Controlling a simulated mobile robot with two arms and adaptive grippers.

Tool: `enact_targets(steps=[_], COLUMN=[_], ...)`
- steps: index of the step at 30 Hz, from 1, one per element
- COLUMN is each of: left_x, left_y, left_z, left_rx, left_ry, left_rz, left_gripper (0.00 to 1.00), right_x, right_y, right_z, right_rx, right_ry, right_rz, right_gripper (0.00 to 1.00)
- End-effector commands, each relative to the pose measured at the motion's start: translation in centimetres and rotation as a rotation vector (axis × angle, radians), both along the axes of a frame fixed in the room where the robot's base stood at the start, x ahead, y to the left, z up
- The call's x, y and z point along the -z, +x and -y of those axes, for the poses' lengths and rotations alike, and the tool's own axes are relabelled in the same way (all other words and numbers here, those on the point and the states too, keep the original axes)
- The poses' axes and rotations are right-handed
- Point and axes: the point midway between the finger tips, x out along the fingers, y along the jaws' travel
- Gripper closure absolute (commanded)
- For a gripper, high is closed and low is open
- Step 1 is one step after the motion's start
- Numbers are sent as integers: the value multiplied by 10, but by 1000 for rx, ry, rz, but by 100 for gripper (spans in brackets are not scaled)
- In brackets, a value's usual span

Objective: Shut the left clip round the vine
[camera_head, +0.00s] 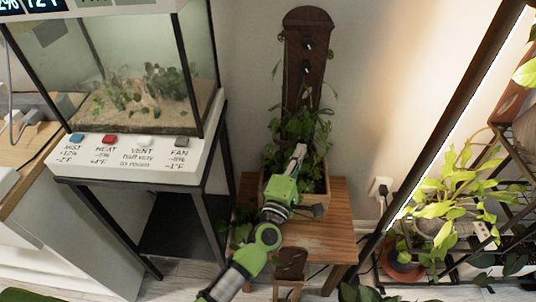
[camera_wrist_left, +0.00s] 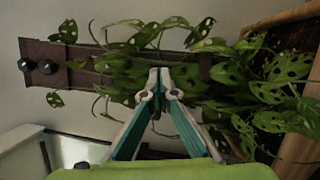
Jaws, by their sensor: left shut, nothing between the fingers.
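A dark brown board (camera_head: 305,75) stands upright behind the potted vine (camera_head: 300,125). Two small black fittings (camera_head: 308,43), perhaps clips, sit on its upper part, one above the other. I cannot tell whether they are open or shut, or which is the left clip. In the left wrist view the board (camera_wrist_left: 85,62) lies sideways, with the fittings (camera_wrist_left: 46,66) at its left end and holed vine leaves (camera_wrist_left: 215,90) across it. My left gripper (camera_head: 300,148) is in front of the lower foliage, below the fittings. Its fingertips (camera_wrist_left: 158,72) meet, empty. My right gripper is out of view.
The planter stands on a wooden table (camera_head: 335,230). A glass terrarium (camera_head: 140,75) on a black-legged stand is at left. A shelf rack with plants (camera_head: 450,200) and a dark slanting post (camera_head: 440,100) are at right. Wall space beside the board's top is clear.

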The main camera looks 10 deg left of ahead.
Motion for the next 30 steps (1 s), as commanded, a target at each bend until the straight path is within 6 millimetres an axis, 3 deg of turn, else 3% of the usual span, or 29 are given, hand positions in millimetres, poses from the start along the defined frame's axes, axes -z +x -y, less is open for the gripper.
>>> enact_targets(steps=[30], left_x=[0], left_y=[1], left_z=[1], left_rx=[0], left_ry=[0], left_rz=[0], left_gripper=[100], right_x=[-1], right_y=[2], right_z=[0], right_rx=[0], right_ry=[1], right_rz=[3], right_gripper=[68])
